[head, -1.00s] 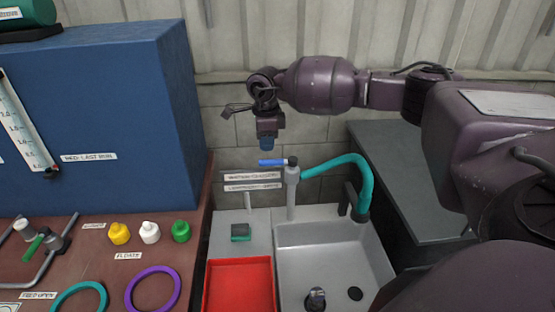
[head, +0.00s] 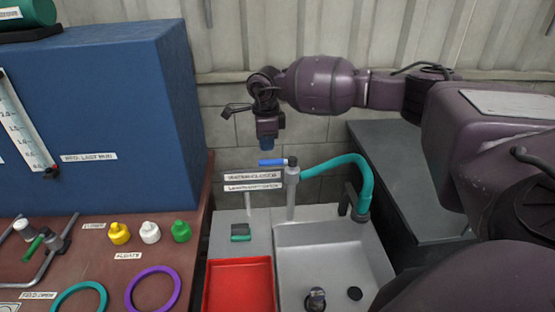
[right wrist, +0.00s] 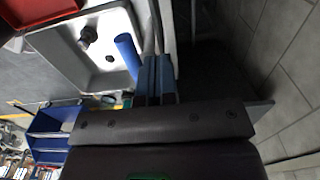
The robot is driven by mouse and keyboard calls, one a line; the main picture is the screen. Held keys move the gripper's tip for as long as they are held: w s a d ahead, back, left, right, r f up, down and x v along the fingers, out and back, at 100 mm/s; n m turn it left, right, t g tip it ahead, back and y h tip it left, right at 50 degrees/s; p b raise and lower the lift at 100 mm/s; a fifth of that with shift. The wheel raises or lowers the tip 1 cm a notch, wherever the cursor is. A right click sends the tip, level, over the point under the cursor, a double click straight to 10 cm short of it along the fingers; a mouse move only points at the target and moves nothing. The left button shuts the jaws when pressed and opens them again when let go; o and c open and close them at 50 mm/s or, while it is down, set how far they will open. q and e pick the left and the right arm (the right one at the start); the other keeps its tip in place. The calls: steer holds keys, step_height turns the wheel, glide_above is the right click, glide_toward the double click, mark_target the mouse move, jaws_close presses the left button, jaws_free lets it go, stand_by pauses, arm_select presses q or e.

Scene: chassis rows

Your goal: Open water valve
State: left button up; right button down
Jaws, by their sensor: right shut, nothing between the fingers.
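The water valve has a blue lever handle (head: 272,162) on a grey upright post (head: 291,190) at the back of the sink. The lever points left from the dark top of the post. My right gripper (head: 267,147) points down just above the lever, shut and empty. In the right wrist view the lever (right wrist: 126,51) lies to the left of the shut blue fingertips (right wrist: 155,65), with a small gap in that picture. I cannot tell the exact height of the gripper above the lever. My left gripper is not in view.
A teal hose (head: 345,162) curves right from the post. The grey sink (head: 300,245) stands below, with a red tray (head: 238,285) left of it. A tall blue box (head: 110,100) stands left. A green-handled valve (head: 35,246) and coloured bottles sit on the brown bench.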

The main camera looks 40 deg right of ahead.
mark_target(277, 163)
steer(key=shift+f, duration=0.1)
step_height(277, 163, down, 3)
steer(key=shift+f+b, duration=0.2)
steer(key=shift+b, duration=0.7)
steer(key=shift+s, duration=0.1)
steer(key=shift+s+a+p, duration=0.45)
steer(key=shift+s+p, duration=0.1)
steer(key=shift+s, duration=0.15)
